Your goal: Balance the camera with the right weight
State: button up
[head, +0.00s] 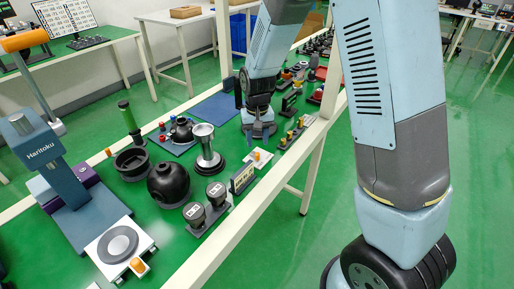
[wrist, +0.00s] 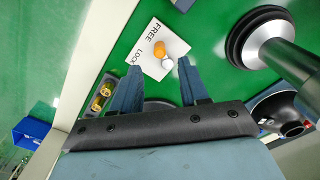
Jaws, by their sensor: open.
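A white plate marked FREE and LOCK (wrist: 143,52) carries an orange knob (wrist: 172,47) with a pale end. The plate also shows in the head view (head: 262,164). My gripper (wrist: 160,64) is open and empty, its fingertips pointing toward the knob; contact is not seen. In the head view my gripper (head: 258,130) is beyond the plate. A black ball-shaped body (head: 168,184), perhaps the camera, sits left of a silver flared post (head: 206,146). Two dark labelled cylinders (head: 206,204), perhaps weights, stand in front. I cannot tell which weight is right.
A blue Haritoku press (head: 60,170) stands at the left beside a white plate with a round disc (head: 118,243). A black ring (head: 132,163) and a blue mat (head: 213,108) lie on the green table. Several small parts crowd the far end.

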aim_at(257, 153)
notch_tip(257, 153, up, 8)
dwell(0.4)
jog(key=s+d+r+m+t+y, duration=0.1)
jog(key=s+d+r, duration=0.3)
jog(key=d+r, duration=0.25)
jog(key=s+d+r+t, duration=0.1)
jog(key=s+d+r, duration=0.35)
jog(key=r, duration=0.25)
jog(key=s+d+r+t, duration=0.1)
jog(key=s+d+r, duration=0.2)
jog(key=s, duration=0.4)
jog(key=s+d+r+m+t+h, duration=0.1)
jog(key=s+d+r+t, duration=0.1)
jog(key=s+d, duration=0.4)
jog(key=shift+s+d+r+t, duration=0.3)
jog(key=shift+s+r, duration=0.4)
jog(key=shift+r, duration=0.15)
jog(key=shift+a, duration=0.1)
dwell(0.5)
